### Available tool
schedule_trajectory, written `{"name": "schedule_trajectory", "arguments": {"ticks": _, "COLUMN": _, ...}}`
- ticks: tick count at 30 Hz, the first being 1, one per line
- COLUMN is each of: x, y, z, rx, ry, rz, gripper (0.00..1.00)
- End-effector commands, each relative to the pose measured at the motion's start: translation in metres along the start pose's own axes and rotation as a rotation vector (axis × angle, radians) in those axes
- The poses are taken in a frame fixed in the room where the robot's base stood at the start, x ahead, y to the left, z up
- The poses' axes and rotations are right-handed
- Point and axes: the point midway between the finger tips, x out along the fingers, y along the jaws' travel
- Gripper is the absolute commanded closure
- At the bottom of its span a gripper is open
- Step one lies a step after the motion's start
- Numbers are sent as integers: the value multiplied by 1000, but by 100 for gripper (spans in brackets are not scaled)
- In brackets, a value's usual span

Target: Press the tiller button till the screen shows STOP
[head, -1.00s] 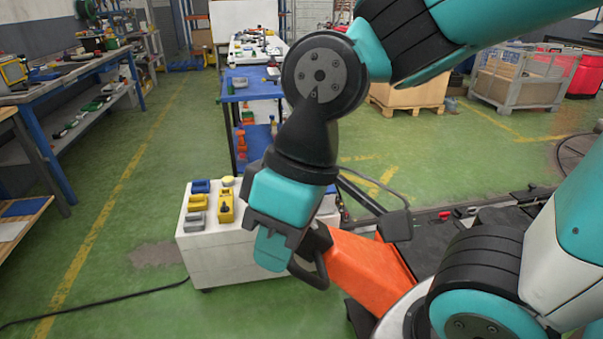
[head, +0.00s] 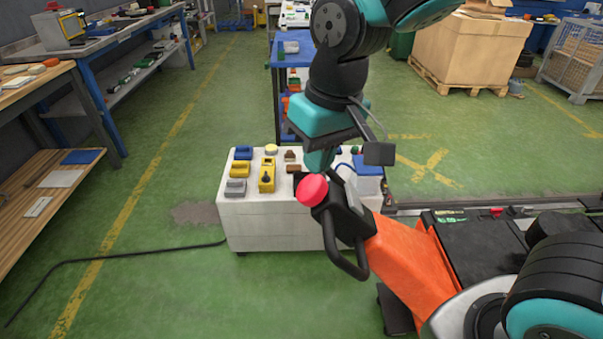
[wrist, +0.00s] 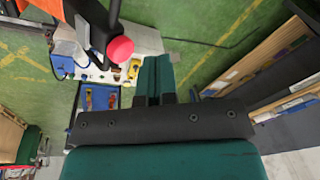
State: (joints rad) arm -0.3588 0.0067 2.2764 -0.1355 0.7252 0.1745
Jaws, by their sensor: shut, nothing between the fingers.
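The tiller is an orange arm (head: 405,262) with a black head and loop handle (head: 346,262). Its round red button (head: 312,190) faces me at the head's upper left. In the wrist view the red button (wrist: 119,49) lies to the left of the fingers, with a visible gap in the picture. My gripper (head: 318,165) is shut and empty, pointing down just above the button in the head view. Its teal fingers also show in the wrist view (wrist: 157,70). A small panel with green marks (head: 450,216) sits on the black truck body; I cannot read any word on it.
A white cabinet (head: 270,227) with yellow, blue and grey parts on top stands behind the tiller. A blue table (head: 277,80) stands beyond it. Workbenches (head: 75,85) line the left. A black cable (head: 120,255) crosses the open green floor.

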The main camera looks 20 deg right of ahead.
Motion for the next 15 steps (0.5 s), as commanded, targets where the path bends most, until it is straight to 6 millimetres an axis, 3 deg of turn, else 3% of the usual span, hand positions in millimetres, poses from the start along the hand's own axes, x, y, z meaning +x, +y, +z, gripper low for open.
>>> {"name": "schedule_trajectory", "arguments": {"ticks": 1, "x": 10, "y": 6, "z": -29, "rx": 72, "ry": -5, "rz": 62, "gripper": 100}}
{"name": "schedule_trajectory", "arguments": {"ticks": 3, "x": 25, "y": 16, "z": -65, "rx": 187, "ry": 9, "rz": 156, "gripper": 100}}
{"name": "schedule_trajectory", "arguments": {"ticks": 6, "x": 48, "y": 26, "z": -107, "rx": 336, "ry": 44, "rz": 279, "gripper": 100}}
{"name": "schedule_trajectory", "arguments": {"ticks": 10, "x": 72, "y": 34, "z": -141, "rx": 483, "ry": 97, "rz": 400, "gripper": 100}}
{"name": "schedule_trajectory", "arguments": {"ticks": 15, "x": 88, "y": 38, "z": -159, "rx": 580, "ry": 144, "rz": 478, "gripper": 100}}
